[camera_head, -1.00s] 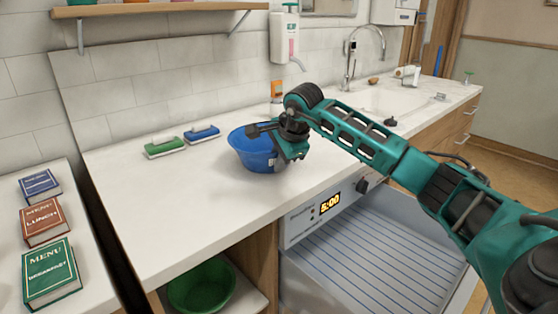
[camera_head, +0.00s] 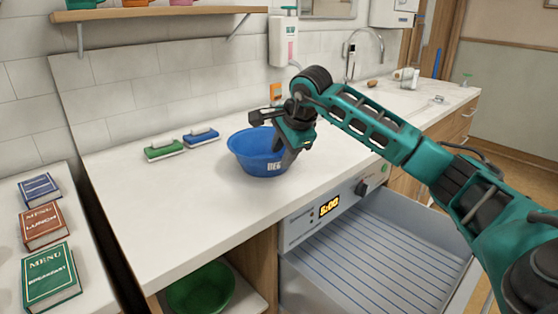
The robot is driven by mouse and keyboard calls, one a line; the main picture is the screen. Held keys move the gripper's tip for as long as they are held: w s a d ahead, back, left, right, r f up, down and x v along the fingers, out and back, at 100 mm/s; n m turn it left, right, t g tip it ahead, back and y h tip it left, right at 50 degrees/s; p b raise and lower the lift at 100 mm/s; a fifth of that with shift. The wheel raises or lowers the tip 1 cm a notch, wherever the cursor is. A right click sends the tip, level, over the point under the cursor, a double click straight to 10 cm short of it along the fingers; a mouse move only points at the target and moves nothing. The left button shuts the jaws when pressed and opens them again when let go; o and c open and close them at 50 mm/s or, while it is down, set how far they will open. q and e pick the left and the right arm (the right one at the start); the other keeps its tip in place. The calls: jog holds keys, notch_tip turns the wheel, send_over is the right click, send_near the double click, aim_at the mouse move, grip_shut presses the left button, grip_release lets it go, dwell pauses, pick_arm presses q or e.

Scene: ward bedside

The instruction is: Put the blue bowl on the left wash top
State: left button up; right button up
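The blue bowl (camera_head: 250,160) stands upright on the white counter top (camera_head: 190,205), on the stretch left of the sink, with white lettering on its front. My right gripper (camera_head: 276,130) is at the bowl's right rim, its fingers spread apart and nothing held between them. One finger reaches left over the bowl's back rim. The other hangs by the right rim; I cannot tell if it touches. My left gripper is out of view.
Green (camera_head: 164,150) and blue (camera_head: 201,137) brushes lie behind the bowl on the left. Menu books (camera_head: 50,275) lie on a separate surface at left. An open metal drawer (camera_head: 375,250) is below the counter; a green bowl (camera_head: 200,290) sits on the lower shelf.

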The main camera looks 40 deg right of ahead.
jog(key=v, duration=0.7)
dwell(0.4)
